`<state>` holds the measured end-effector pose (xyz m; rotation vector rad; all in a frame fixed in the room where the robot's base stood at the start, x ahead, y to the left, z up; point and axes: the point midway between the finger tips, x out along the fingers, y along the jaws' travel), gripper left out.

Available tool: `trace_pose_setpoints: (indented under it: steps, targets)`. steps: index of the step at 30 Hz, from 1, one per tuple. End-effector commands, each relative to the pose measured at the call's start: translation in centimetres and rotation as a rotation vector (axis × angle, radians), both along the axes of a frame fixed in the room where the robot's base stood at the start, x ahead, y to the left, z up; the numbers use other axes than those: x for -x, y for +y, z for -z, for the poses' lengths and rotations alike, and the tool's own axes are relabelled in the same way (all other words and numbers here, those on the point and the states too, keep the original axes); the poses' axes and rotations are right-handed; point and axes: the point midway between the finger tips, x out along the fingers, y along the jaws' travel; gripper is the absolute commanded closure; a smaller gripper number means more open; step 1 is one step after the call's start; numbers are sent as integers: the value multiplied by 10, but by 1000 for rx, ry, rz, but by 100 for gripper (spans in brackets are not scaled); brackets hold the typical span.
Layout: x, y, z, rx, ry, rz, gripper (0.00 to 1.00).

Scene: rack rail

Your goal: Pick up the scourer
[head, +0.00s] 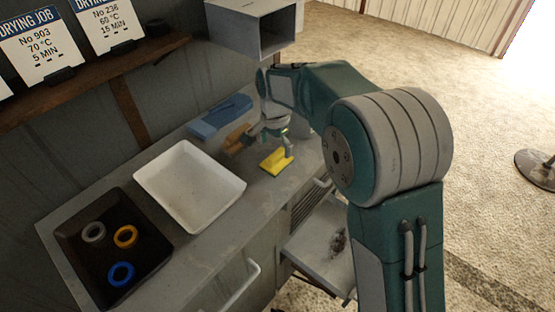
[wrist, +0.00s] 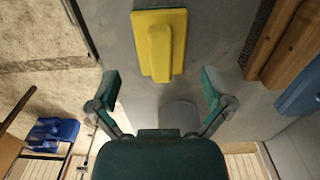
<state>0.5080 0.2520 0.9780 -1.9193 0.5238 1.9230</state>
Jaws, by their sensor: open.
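The scourer is a yellow block with a raised grip on a flat base, and it lies on the grey counter. In the head view the scourer (head: 276,162) is right of the white tray, below my gripper (head: 278,142). In the wrist view the scourer (wrist: 159,43) is at the top centre, beyond the fingertips. My gripper (wrist: 160,88) is open and empty, its two green-tipped fingers spread wider than the scourer. The fingers look apart from the scourer in the wrist view.
A wooden brush (head: 238,139) and a blue object (head: 220,116) lie behind the scourer. A white tray (head: 213,201) and a black tray (head: 75,230) with three rings stand to the left. A grey box (head: 262,50) hangs above.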

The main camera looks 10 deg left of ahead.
Motion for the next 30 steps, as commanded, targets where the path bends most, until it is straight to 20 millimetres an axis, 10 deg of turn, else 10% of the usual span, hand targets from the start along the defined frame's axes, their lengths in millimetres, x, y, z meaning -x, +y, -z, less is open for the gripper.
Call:
trace_pose_setpoints:
  steps: [20,25,30]
  targets:
    - [0,-2,54,-1,-1,-1,0]
    - [0,-1,55,1,-1,-1,65]
    - [0,-2,55,-1,-1,-1,66]
